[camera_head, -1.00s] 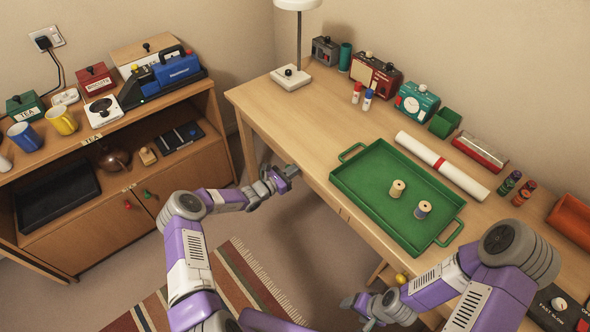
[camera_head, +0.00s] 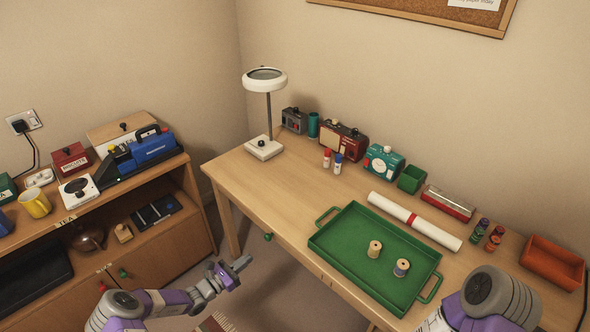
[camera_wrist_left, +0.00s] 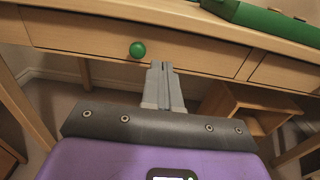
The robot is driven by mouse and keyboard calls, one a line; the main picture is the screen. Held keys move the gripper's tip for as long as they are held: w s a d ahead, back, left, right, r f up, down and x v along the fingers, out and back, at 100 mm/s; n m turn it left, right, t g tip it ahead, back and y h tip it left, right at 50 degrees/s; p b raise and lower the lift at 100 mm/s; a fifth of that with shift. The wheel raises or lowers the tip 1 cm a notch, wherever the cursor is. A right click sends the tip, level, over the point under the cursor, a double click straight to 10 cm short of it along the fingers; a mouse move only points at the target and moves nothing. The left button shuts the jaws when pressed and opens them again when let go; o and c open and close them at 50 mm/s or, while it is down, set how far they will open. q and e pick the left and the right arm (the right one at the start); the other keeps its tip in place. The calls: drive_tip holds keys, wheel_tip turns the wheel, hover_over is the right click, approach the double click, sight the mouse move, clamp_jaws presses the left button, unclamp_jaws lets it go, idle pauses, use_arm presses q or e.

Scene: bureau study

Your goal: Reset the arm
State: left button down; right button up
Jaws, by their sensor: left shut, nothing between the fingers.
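My left gripper (camera_head: 238,267) is in the open space in front of the desk, left of the green tray. In the left wrist view its fingers (camera_wrist_left: 161,68) are together with nothing between them. They point toward the desk drawer front (camera_wrist_left: 90,38), which has a green knob (camera_wrist_left: 137,50). The knob also shows in the head view (camera_head: 268,237), apart from the gripper. My right arm shows only in part at the lower right of the head view; its gripper is out of frame.
The desk (camera_head: 240,179) carries a green tray (camera_head: 329,243) with two spools, a rolled paper (camera_head: 386,210), a lamp (camera_head: 264,147) and several small items. A low cabinet (camera_head: 190,243) stands at the left. Floor shows between cabinet and desk.

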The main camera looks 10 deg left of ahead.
use_arm(q)
drive_tip(key=shift+d, duration=0.1)
drive_tip(key=s+d+f+m+g+h, duration=0.1)
drive_tip(key=s+d+f+m+g, duration=0.2)
drive_tip(key=s+d+m+g, duration=0.45)
drive_tip(key=s+d+f+m+g+h, duration=0.1)
drive_tip(key=s+d+f+m+g, duration=0.3)
drive_tip(key=d, duration=0.6)
drive_tip(key=s+d+r+m+g+y, duration=0.1)
drive_tip(key=s+m+g+y, duration=0.2)
drive_tip(key=s+m+y, duration=0.4)
drive_tip(key=s+m, duration=0.8)
drive_tip(key=s, duration=0.1)
drive_tip(key=shift+s+r+y, duration=0.2)
drive_tip(key=shift+s+y, duration=0.2)
drive_tip(key=shift+d, duration=0.1)
